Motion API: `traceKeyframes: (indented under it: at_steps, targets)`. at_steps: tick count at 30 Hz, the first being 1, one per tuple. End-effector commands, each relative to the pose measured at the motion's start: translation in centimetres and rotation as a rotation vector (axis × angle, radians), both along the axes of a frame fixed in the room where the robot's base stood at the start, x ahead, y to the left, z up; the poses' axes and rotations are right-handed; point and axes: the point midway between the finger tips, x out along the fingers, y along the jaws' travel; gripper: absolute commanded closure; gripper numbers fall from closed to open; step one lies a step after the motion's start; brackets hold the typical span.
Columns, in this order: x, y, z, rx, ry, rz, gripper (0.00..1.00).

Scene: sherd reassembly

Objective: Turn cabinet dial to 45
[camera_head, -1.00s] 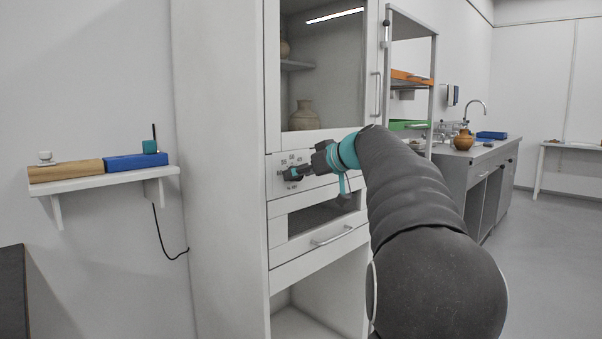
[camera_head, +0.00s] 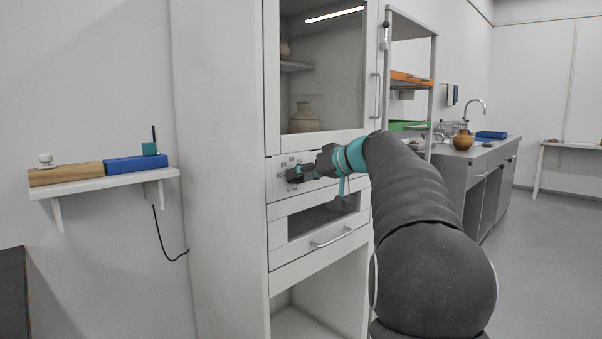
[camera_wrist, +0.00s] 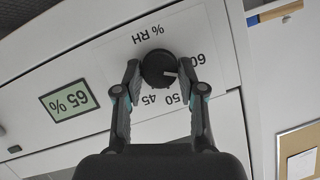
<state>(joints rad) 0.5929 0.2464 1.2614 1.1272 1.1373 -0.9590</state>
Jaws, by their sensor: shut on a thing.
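The black round dial (camera_wrist: 158,66) sits on a white scale plate marked "% RH", which appears upside down in the wrist view. Its white pointer line lies toward the right, on the 60 side of the 50 mark. The 45 mark (camera_wrist: 149,99) and the 50 mark show below the dial. The 60 mark is partly covered by my right finger, which also hides part of the scale. My gripper (camera_wrist: 161,72) is shut on the dial, one finger on each side. In the head view my gripper (camera_head: 294,175) is at the cabinet's panel, covering the dial.
A green display (camera_wrist: 69,100) beside the scale reads 65 %. The white cabinet (camera_head: 220,170) has a glass door above the panel, with a jar (camera_head: 304,118) inside, and a drawer with a handle (camera_head: 332,238) below. A wall shelf (camera_head: 110,180) is at left.

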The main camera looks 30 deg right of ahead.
Motion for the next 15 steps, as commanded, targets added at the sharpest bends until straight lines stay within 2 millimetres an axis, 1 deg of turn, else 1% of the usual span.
traceKeyframes:
  at_steps: [15]
  targets:
    - [0.17,-0.46,-0.19,0.465,0.17,-0.002,0.95]
